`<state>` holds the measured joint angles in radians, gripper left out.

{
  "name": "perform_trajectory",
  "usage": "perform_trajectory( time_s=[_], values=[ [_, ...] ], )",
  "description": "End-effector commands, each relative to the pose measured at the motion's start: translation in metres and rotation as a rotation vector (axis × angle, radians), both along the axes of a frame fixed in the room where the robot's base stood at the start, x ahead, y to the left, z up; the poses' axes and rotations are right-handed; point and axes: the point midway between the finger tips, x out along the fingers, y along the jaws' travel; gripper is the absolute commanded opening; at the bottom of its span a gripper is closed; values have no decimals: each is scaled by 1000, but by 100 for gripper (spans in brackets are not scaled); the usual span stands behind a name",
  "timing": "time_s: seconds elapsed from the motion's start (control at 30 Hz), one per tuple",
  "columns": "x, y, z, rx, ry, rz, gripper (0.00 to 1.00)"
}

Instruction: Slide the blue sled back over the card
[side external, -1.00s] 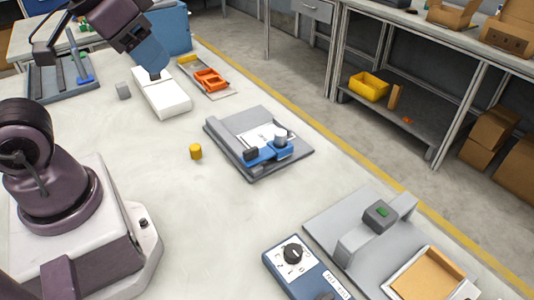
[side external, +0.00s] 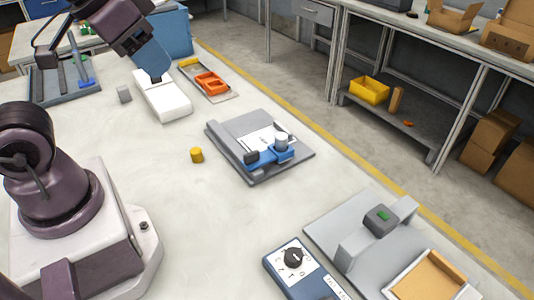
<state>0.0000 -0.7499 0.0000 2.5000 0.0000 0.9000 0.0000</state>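The blue sled (side external: 268,157) sits across the near side of a flat grey bed (side external: 236,128) in the middle of the table. It carries a white round knob (side external: 281,139) and a dark block (side external: 251,157). A white card (side external: 258,138) lies on the bed, beside the sled on its far side. My gripper (side external: 156,78) is at the upper left, over a white block-like device, well away from the sled. Its fingertips are small and dark here, and I cannot tell whether they are open or shut.
A yellow cylinder (side external: 196,155) stands left of the bed. The white device (side external: 163,98), an orange tray (side external: 211,83) and a small grey cube (side external: 124,94) are farther back. A blue dial box (side external: 300,270) and a grey press (side external: 372,238) stand in front.

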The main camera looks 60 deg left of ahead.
Motion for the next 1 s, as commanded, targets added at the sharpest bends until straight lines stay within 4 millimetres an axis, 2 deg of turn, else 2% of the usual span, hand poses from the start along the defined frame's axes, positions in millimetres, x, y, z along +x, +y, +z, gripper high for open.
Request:
perform_trajectory(
  time_s=[0.47,0.63,0.77,1.0],
  values=[
    [0,0,0,0,0,1,39],
    [5,3,-14,0,75,13,39],
    [23,7,-33,-1,195,30,39],
    [78,18,-77,-5,390,47,39]
  ],
)
